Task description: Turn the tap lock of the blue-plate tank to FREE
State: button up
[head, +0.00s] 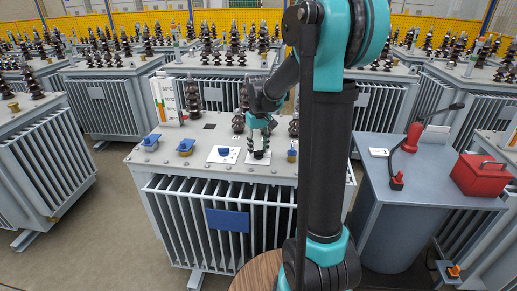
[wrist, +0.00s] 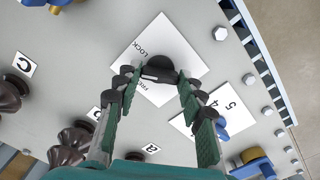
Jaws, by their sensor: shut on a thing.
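The tank (head: 165,180) with the blue plate (head: 228,220) on its finned front stands in the middle of the head view. On its lid is a white label plate (wrist: 190,47) lettered LOCK at upper left and FREE lower down. A black tap lock knob (wrist: 158,66) sits on that plate. My gripper (head: 259,153) reaches down onto the lid. In the wrist view my gripper (wrist: 156,78) has its fingertips on both sides of the knob, closed on it. A pale mark shows on the knob's near edge, close to FREE. The knob's exact setting is hard to read.
A second white plate (wrist: 185,122) with numbers and a blue knob (wrist: 220,128) lies close by. Blue valves (head: 186,146) and dark insulators (head: 193,98) stand on the lid. A grey cabinet (head: 400,215) with a red box (head: 480,176) is at right.

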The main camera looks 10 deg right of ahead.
aim_at(259, 151)
jog(key=n, duration=0.5)
jog(key=shift+n, duration=0.3)
jog(key=n, duration=0.5)
jog(key=shift+n, duration=0.4)
jog(key=o, duration=1.2)
jog(key=shift+c, duration=0.2)
jog(key=shift+r, duration=0.1)
notch_tip(259, 151, up, 12)
jog(key=shift+s, duration=0.1)
